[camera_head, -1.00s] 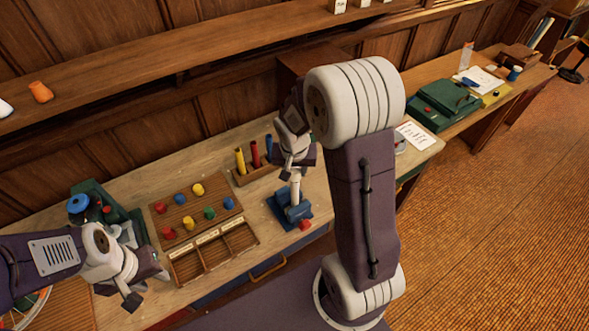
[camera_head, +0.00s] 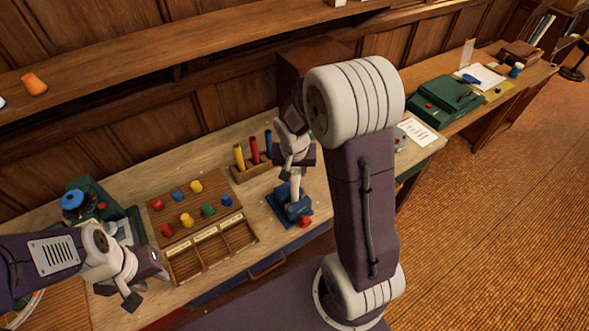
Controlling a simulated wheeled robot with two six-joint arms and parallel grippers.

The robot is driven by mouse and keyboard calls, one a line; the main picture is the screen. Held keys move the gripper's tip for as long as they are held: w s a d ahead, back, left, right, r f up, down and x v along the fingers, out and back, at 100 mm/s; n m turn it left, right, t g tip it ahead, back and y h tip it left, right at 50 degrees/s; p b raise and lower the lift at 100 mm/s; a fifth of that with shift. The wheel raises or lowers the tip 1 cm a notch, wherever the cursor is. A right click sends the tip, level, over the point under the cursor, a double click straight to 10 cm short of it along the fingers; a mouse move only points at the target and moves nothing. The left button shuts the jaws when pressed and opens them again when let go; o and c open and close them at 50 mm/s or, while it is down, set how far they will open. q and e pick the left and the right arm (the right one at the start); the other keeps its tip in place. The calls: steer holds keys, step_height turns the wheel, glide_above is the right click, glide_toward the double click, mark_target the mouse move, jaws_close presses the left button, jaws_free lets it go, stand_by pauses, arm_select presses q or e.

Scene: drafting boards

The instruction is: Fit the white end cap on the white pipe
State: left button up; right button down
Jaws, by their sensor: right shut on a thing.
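The white pipe (camera_head: 295,187) stands upright in a blue clamp (camera_head: 279,205) on the workbench. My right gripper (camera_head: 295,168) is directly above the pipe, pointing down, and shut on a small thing. This is most likely the white end cap, but the fingers hide it. I cannot tell whether it touches the pipe's top. No white cap shows among the coloured caps on the board. My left gripper (camera_head: 147,286) is at the bench's left front, well away from the pipe; it looks open and empty.
A wooden board (camera_head: 218,190) with several coloured caps lies left of the clamp, a divided tray (camera_head: 214,250) in front of it. A rack of coloured tubes (camera_head: 250,172) stands behind the clamp. A green machine (camera_head: 93,207) stands at left.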

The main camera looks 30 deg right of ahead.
steer(key=shift+f+b, duration=0.6)
steer(key=shift+f, duration=0.15)
steer(key=c, duration=0.9)
jaws_free()
steer(key=shift+r, duration=0.1)
steer(key=shift+o, duration=0.2)
steer(key=v, duration=0.9)
steer(key=shift+b, duration=0.45)
steer(key=shift+w, duration=0.1)
